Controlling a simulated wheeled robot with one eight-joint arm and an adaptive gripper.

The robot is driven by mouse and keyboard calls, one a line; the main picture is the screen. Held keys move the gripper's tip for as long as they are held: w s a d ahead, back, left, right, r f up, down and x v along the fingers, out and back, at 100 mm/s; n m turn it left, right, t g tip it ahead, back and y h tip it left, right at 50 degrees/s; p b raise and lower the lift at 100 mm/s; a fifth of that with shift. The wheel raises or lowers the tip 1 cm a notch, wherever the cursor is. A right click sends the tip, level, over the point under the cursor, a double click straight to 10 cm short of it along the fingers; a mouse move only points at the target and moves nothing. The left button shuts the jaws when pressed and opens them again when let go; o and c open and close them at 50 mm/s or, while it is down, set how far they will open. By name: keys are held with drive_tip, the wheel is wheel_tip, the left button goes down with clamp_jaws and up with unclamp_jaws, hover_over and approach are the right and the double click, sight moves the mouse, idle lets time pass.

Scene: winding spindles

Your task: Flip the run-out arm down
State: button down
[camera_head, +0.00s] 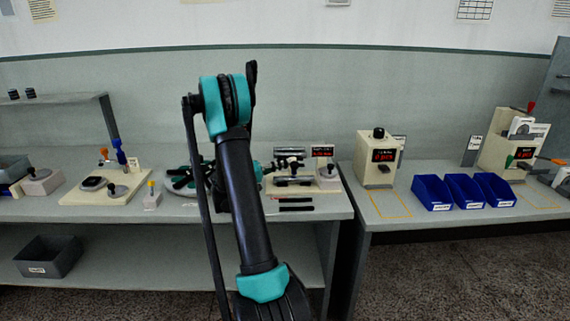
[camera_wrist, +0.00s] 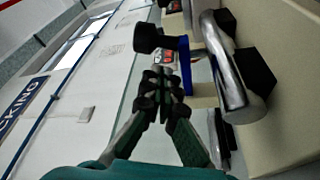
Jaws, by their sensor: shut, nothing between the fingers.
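My gripper (camera_wrist: 160,84) is shut and empty in the wrist view, its dark fingertips together near the middle. Just beyond and above the tips is a black knob (camera_wrist: 149,39) on a short stem, with a blue band (camera_wrist: 185,66) beside it. I cannot tell for sure which of these parts is the run-out arm, or whether the tips touch anything. In the head view, my arm covers part of the spindle fixture (camera_head: 292,180) on the left bench.
The left bench (camera_head: 335,208) carries a cream plate with knobs (camera_head: 105,190) and a small block with a yellow knob (camera_head: 152,197). The right bench holds a cream display unit (camera_head: 378,160) and several blue bins (camera_head: 432,193). A grey bin (camera_head: 47,257) sits on the lower shelf.

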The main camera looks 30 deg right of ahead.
idle(0.4)
wheel_tip(320, 180, up, 10)
idle(0.6)
idle(0.4)
